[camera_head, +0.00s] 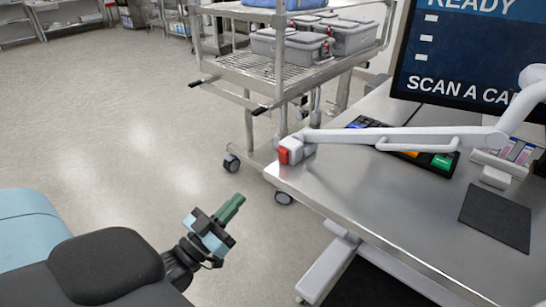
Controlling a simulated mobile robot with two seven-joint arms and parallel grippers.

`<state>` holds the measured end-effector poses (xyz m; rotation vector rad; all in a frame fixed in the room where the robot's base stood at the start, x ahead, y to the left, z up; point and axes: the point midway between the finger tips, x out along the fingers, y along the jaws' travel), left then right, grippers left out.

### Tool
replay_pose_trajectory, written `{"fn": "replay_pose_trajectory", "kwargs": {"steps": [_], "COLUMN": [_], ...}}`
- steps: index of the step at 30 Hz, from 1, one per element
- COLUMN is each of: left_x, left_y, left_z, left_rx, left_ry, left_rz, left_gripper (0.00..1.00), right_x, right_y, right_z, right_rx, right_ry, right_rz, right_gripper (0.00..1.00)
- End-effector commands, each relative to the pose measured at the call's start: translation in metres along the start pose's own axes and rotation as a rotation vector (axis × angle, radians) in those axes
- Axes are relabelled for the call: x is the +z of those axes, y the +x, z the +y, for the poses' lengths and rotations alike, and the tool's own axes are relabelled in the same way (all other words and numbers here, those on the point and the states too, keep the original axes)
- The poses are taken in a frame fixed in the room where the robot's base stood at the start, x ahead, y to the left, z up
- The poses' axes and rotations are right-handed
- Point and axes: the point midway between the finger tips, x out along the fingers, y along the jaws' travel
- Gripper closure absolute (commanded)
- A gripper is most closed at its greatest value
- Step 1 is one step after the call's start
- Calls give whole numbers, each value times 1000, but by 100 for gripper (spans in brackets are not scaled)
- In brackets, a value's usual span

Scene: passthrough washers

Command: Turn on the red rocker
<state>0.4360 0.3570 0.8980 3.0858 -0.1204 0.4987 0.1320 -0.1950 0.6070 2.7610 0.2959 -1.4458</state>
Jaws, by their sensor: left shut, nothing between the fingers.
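The red rocker (284,155) is a small red piece on the end of a pale grey box (297,146). The box sits at the near left corner of the steel table, at the end of a white jointed arm (400,137). Which way the rocker is tipped is too small to tell. My left gripper (233,205) is at lower centre, with its green fingers together and empty. It is in front of and to the left of the rocker, clearly apart from it, over the floor. My right gripper is not in view.
The steel table (370,190) holds a colored keypad (440,161), a dark mat (497,217) and a monitor (470,50). A wire cart (245,70) with grey cases (290,46) stands behind the rocker. The floor (120,120) at left is clear.

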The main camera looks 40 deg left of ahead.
Motion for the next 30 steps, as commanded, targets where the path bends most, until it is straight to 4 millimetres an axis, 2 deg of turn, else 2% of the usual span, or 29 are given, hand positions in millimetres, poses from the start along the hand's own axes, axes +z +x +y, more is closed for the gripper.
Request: {"fn": "replay_pose_trajectory", "kwargs": {"steps": [10,14,17,30], "left_x": [-1,-1,-2,-3], "left_y": [1,8,21,99], "left_z": [0,0,0,0], "left_rx": [0,0,0,0], "left_ry": [0,0,0,0], "left_rz": [2,4,5,6], "left_gripper": [100,100,100,100], "right_x": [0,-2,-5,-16], "right_y": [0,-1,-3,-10], "right_z": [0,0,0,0], "right_rx": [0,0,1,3], "right_ry": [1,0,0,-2], "right_rz": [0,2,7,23], "right_gripper": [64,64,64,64]}}
